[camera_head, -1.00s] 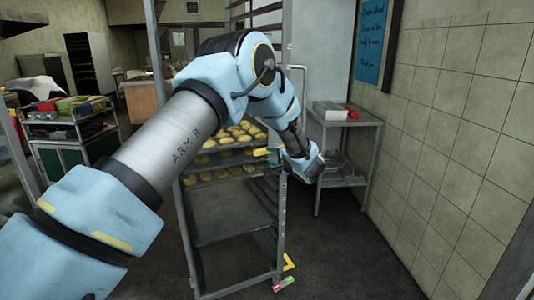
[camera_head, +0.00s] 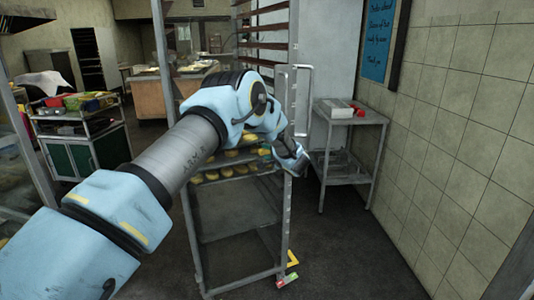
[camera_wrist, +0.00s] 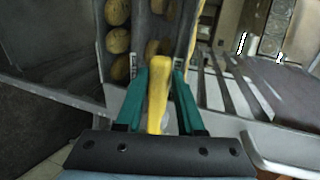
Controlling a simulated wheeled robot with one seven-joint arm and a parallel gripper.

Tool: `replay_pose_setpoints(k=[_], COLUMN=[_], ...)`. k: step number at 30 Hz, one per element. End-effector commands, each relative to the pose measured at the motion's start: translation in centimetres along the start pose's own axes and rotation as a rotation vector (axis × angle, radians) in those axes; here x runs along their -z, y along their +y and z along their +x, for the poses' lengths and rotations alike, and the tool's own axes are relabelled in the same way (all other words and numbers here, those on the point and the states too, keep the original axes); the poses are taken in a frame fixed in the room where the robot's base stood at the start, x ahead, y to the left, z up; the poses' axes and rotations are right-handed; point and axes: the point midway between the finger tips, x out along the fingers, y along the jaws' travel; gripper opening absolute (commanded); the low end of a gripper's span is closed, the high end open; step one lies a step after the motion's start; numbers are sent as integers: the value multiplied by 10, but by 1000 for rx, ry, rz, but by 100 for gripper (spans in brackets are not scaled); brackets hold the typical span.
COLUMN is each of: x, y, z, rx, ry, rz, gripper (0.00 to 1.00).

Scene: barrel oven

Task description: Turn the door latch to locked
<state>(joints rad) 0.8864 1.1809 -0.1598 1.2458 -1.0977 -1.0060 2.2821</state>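The yellow latch handle (camera_wrist: 157,95) is in the wrist view, running lengthwise between the two teal fingers of my gripper (camera_wrist: 160,78). One finger is on each side of it, very near it. I cannot make out whether both fingers press on it. In the head view my gripper (camera_head: 290,157) is at the right upright of the metal rack (camera_head: 287,215), at mid-height. My arm covers most of the latch there.
Round yellow-brown baked pieces (camera_head: 226,172) lie on the rack's trays. A steel side table (camera_head: 348,117) stands to the right, by the tiled wall (camera_head: 455,130). A cart (camera_head: 85,125) stands at left. A second yellow latch (camera_head: 292,258) sits low on the rack.

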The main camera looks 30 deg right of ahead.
Motion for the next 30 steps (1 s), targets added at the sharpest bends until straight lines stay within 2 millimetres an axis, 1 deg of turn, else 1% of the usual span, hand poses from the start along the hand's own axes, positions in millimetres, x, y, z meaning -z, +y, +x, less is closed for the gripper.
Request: replay_pose_setpoints(k=[1,2,9,30], x=[0,0,0,0], y=[0,0,0,0], z=[0,0,0,0], rx=[0,0,0,0], ry=[0,0,0,0], rz=[0,0,0,0], gripper=[30,27,0,0])
